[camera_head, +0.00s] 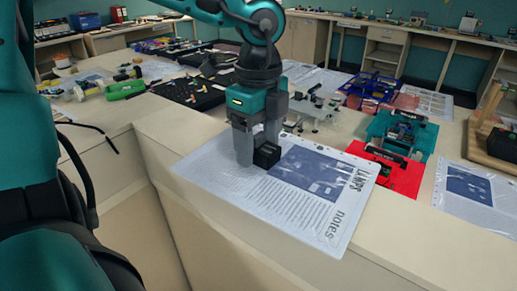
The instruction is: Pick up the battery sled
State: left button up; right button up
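My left gripper (257,153) points straight down over a printed notes sheet (215,170) on the near counter. A small black block (267,156) sits at its fingertips, low at the sheet; it may be the battery sled, but I cannot tell for sure. One grey finger stands to the left of the block, and the other shows behind it, partly hidden. The fingers are apart, but I cannot tell whether they press on the block. My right gripper is not in view.
To the right, a teal device (402,132) stands by a red sheet (393,172), with a blue tray (372,85) behind. A green tool (125,90) and a black board (190,92) lie to the left. The near counter front is clear.

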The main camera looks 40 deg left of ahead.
aim_at(259, 134)
pick_arm(q)
jog(key=c, duration=0.9)
notch_tip(259, 134, up, 20)
jog(key=shift+r+p, duration=0.1)
jog(key=shift+p, duration=0.45)
